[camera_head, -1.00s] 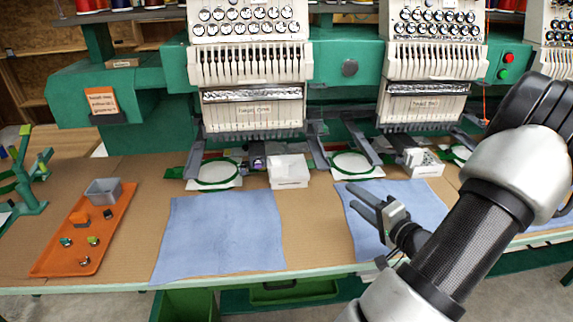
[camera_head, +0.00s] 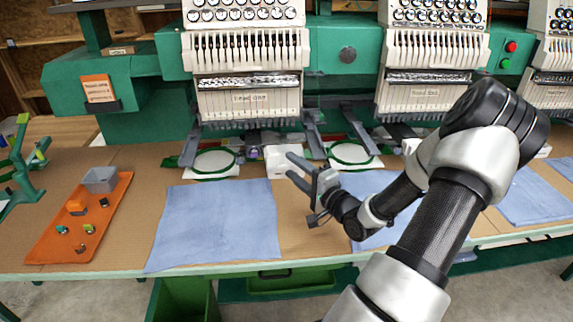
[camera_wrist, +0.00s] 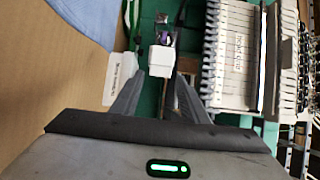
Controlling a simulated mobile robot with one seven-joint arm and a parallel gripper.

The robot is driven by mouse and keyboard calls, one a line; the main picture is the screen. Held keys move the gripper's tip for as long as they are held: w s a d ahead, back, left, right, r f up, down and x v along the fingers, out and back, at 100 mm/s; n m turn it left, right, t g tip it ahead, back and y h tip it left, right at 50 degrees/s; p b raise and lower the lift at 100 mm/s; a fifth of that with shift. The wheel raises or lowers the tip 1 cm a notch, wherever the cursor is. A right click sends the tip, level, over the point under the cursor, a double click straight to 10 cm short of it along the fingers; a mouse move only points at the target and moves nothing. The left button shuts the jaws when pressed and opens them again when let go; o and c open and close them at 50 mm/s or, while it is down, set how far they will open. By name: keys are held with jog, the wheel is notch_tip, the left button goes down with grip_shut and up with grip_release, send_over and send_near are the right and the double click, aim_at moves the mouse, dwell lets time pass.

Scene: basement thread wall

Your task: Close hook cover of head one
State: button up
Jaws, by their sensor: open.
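Head one (camera_head: 250,98) is the left embroidery head, with a label on its lower front. Below it, a white box-like part (camera_head: 282,160), perhaps the hook cover, sits right of a green hoop (camera_head: 214,162). In the wrist view, the white part (camera_wrist: 161,62) is beyond my fingertips, beside a small purple and dark mechanism (camera_wrist: 163,38). I cannot tell its hinge or how far it stands open. My gripper (camera_head: 290,166) is open and empty, in front of the white part; its fingers (camera_wrist: 160,80) point toward it. Contact is not clear.
Blue cloths (camera_head: 214,225) lie on the tabletop. An orange tray (camera_head: 90,238) with a grey bin (camera_head: 100,181) and small parts is at left. A second hoop (camera_head: 352,154) and grey arms flank the white part closely. Bare table lies between the cloths.

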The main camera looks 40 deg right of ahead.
aim_at(283, 159)
jog(key=shift+w, duration=2)
grip_shut()
